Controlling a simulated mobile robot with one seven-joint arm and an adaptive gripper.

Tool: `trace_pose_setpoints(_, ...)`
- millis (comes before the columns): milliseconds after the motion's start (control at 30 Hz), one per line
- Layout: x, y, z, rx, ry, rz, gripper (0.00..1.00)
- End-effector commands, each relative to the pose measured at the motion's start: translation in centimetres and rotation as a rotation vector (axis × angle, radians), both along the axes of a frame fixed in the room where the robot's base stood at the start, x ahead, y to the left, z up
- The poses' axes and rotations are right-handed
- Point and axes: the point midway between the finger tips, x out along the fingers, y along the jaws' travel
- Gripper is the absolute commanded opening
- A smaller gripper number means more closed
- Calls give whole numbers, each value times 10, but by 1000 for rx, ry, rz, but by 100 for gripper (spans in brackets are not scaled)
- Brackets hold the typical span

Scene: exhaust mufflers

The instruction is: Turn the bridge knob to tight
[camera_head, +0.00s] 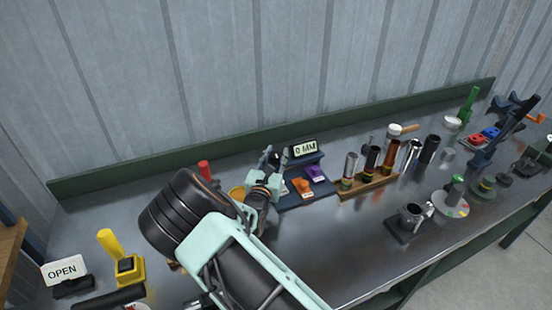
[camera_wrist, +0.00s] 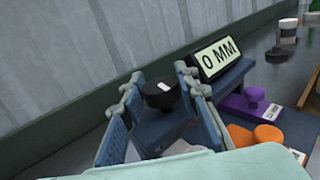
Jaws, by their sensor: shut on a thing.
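A black round knob (camera_wrist: 160,94) with a white mark on top stands on a dark blue stand, beside a small sign (camera_wrist: 220,58) reading "0 MM". My gripper (camera_wrist: 158,92) has one finger on each side of the knob and is shut on it. In the head view my gripper (camera_head: 268,163) reaches down at the left end of the blue stand, left of the sign (camera_head: 304,149). The gripper and arm hide the knob there. The white mark is small, and I cannot read a tight setting on the knob.
An orange knob piece (camera_wrist: 255,136) and a purple one (camera_wrist: 243,102) sit on the stand close to the right finger. In the head view, a wooden rack (camera_head: 367,187) of cylinders stands to the right. The wall is behind.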

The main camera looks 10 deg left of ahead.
Motion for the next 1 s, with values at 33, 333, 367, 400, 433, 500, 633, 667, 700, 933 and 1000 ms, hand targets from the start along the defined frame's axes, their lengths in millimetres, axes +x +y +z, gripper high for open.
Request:
trace_pose_setpoints(33, 0, 2, -4, 7, -2, -31, 5)
trace_pose_setpoints(333, 1, 2, -6, 9, -1, -264, 5)
trace_pose_setpoints(367, 1, 2, -6, 9, -1, -287, 5)
trace_pose_setpoints(400, 1, 2, -6, 10, -1, -317, 5)
trace_pose_setpoints(433, 1, 2, -6, 9, -1, -339, 5)
trace_pose_setpoints(500, 1, 2, -5, 7, -1, -386, 5)
trace_pose_setpoints(633, 1, 2, -5, 6, -1, -462, 5)
trace_pose_setpoints(667, 1, 1, -5, 5, -1, -478, 5)
trace_pose_setpoints(700, 1, 1, -4, 4, -1, -497, 5)
trace_pose_setpoints(933, 0, 1, -2, 2, -1, -576, 5)
trace_pose_setpoints(1000, 0, 0, -2, 1, -1, -592, 5)
